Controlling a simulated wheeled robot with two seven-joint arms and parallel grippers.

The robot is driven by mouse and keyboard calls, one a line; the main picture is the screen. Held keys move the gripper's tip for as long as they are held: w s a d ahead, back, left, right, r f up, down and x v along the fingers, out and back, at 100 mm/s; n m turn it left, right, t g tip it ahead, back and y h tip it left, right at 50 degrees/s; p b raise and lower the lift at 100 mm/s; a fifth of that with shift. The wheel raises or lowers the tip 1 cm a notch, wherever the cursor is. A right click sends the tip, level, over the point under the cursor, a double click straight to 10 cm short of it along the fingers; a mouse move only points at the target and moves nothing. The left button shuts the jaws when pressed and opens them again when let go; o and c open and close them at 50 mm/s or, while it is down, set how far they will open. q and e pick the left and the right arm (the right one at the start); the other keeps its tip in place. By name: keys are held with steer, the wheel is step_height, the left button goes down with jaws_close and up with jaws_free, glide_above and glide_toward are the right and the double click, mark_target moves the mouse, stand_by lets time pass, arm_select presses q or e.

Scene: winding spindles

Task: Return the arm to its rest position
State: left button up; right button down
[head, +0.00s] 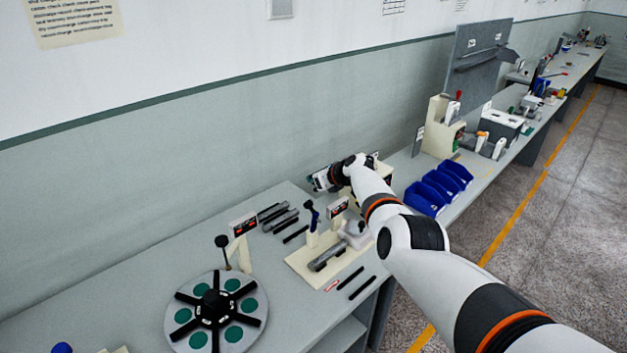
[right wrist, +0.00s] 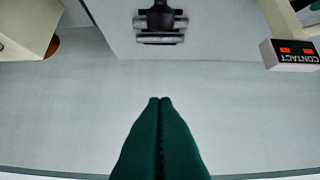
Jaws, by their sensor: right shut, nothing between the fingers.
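My right arm (head: 425,265) reaches in from the lower right, out over the bench toward the wall. Its gripper (head: 322,180) is at the far end, small and partly turned away in the head view. In the right wrist view the two dark green fingers (right wrist: 160,100) lie together, with nothing between them. Pale grey surface shows around the fingertips. My left gripper is out of view.
Below the arm, the bench (head: 120,285) carries a round plate with green discs (head: 259,318), grey cylinders (head: 278,217) and a cream fixture base (head: 300,262). Blue bins (head: 425,198) sit right of the forearm. A CONTACT block (right wrist: 292,57) shows in the wrist view.

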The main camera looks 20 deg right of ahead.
steer(key=shift+d+f, duration=0.1)
steer(key=shift+d, duration=0.15)
